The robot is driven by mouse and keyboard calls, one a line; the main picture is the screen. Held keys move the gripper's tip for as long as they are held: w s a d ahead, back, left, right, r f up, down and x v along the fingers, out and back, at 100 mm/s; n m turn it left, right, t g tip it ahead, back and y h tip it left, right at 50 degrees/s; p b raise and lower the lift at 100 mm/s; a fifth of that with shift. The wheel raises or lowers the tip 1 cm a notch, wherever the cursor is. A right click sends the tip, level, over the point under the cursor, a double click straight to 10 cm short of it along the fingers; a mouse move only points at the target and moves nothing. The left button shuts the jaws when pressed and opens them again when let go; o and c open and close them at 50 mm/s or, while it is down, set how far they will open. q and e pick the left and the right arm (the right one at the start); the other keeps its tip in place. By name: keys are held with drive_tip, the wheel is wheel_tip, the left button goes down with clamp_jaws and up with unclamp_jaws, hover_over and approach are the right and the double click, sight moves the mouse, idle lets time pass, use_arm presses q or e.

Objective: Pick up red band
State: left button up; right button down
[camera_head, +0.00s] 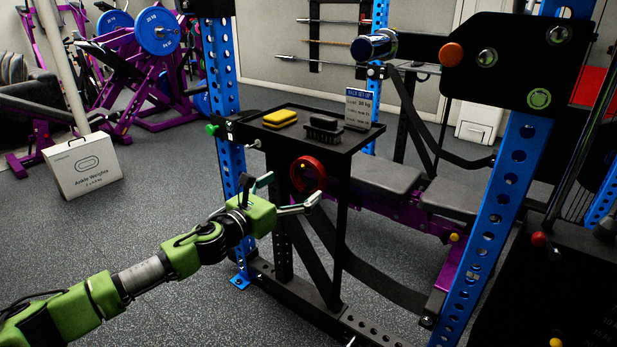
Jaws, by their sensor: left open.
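The red band (296,178) is a ring-shaped loop against the dark side of the rack's small shelf, below the shelf top. My left gripper (289,192) comes in from the left with its fingers spread, just in front of and below the red band. One finger points up to the left of the band and the other reaches right, below it. The gripper looks empty, and I cannot tell whether a finger touches the band. My right gripper is not in view.
The black shelf (298,144) holds a yellow block (280,117), a black brush (324,129) and a small sign (359,106). Blue rack uprights (491,215) stand on both sides. A bench (381,177) is behind. A white ankle-weights box (82,165) stands at left; the floor between is clear.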

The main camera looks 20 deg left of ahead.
use_arm(q)
drive_tip(key=x, duration=0.3)
drive_tip(key=b+x, duration=0.1)
drive_tip(key=x, duration=0.1)
drive_tip(key=shift+w+f, duration=0.2)
drive_tip(key=shift+f, duration=0.1)
drive_tip(key=c, duration=1.3)
